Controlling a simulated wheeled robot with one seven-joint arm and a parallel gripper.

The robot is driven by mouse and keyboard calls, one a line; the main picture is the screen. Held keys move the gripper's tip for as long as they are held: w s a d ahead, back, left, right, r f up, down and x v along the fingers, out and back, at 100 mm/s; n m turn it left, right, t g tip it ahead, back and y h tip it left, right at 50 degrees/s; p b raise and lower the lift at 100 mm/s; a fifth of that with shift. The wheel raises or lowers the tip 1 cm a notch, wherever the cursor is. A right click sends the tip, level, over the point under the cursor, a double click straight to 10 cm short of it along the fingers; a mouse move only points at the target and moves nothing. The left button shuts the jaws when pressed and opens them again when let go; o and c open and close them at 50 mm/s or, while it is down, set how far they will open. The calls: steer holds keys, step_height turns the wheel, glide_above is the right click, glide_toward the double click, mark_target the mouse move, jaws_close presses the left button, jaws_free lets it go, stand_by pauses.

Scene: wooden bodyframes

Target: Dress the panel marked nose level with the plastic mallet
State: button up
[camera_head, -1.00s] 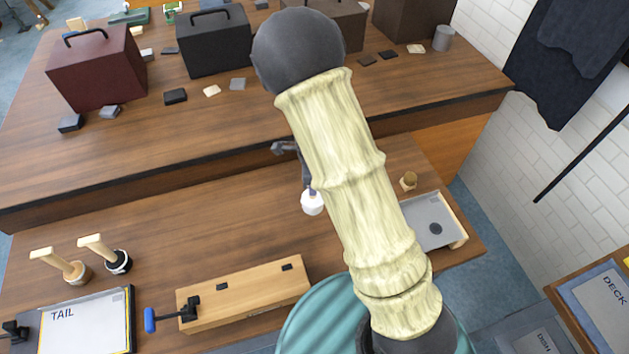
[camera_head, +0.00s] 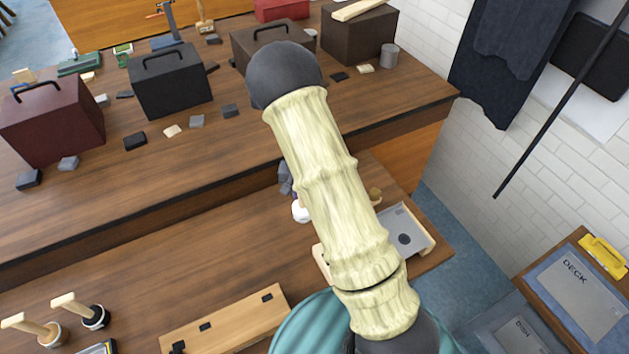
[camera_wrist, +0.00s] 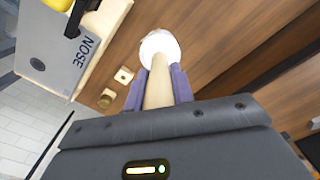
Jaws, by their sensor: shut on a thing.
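My gripper (camera_wrist: 158,90) is shut on the wooden handle of the plastic mallet (camera_wrist: 160,47), whose round white head points away from the wrist. In the head view the white mallet head (camera_head: 300,212) shows just left of my arm, which hides most of the gripper and handle. The mallet is apart from the panel. The grey panel marked NOSE (camera_wrist: 45,35) lies in a wooden frame at the upper left of the wrist view, with a dark round spot on it. In the head view a grey panel with a dark spot (camera_head: 398,220) lies right of my arm, partly hidden.
A small round wooden piece (camera_wrist: 105,99) is beside the NOSE frame. Two mallets (camera_head: 80,310) stand in holders at the lower left. A long wooden block (camera_head: 230,318) lies at the front. A raised bench with boxes (camera_head: 170,80) is behind. The DECK panel (camera_head: 590,295) is right.

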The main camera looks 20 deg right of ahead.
steer(key=d+n, duration=0.1)
steer(key=n, duration=0.1)
steer(key=w+d+n+p, duration=0.1)
steer(key=n, duration=0.1)
steer(key=shift+w+d+n, duration=0.15)
steer(key=shift+d+n, duration=0.15)
steer(key=shift+n, duration=0.1)
steer(key=shift+a, duration=0.1)
